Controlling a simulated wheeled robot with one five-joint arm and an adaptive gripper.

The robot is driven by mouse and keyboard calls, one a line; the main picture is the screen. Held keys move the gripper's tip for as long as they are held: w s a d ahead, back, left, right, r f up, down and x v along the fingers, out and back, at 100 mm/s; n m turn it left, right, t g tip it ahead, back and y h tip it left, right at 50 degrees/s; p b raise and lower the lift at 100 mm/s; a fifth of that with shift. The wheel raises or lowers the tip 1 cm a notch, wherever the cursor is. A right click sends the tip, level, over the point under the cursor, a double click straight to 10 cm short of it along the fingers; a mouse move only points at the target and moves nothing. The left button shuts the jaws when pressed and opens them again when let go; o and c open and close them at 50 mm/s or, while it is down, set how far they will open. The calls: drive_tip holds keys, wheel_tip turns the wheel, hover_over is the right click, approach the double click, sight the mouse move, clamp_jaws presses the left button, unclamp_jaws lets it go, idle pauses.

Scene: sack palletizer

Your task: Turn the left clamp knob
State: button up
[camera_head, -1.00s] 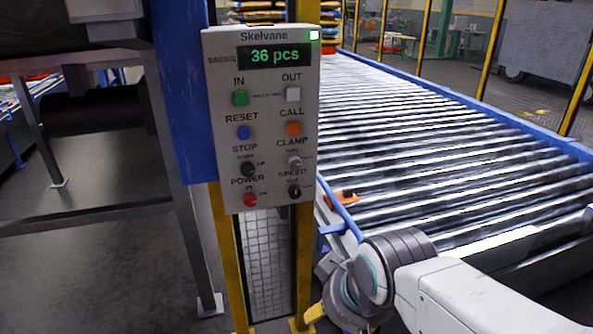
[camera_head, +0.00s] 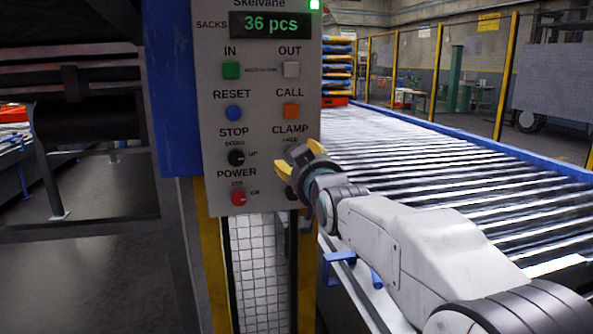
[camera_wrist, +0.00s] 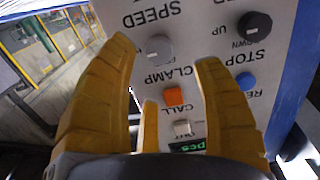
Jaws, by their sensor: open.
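The control panel (camera_head: 262,75) stands upright, with labels above its controls. A grey knob (camera_wrist: 158,48) belongs to the CLAMP label, in the right column as the head view shows it. The wrist view is upside down. My gripper (camera_head: 298,160) is open in front of this knob and mostly hides it in the head view. In the wrist view my gripper (camera_wrist: 163,52) has its yellow fingers on either side of the knob; whether they touch it I cannot tell. A black knob (camera_head: 236,157) under STOP is the left one in that row. I see no second CLAMP label.
Close by are the orange CALL button (camera_head: 291,110), the blue RESET button (camera_head: 234,112) and the red POWER control (camera_head: 239,197). The display (camera_head: 270,25) reads 36 pcs. A roller conveyor (camera_head: 430,165) runs behind my arm. A blue post (camera_head: 170,90) borders the panel's left.

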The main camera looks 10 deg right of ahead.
drive_tip(key=shift+w+d+r, duration=0.1)
drive_tip(key=shift+w+r, duration=0.05)
drive_tip(key=shift+w, duration=3.9)
drive_tip(key=shift+c, duration=0.2)
drive_tip(key=shift+r, duration=0.15)
drive_tip(key=c, duration=1.1)
drive_tip(key=shift+c, duration=0.2)
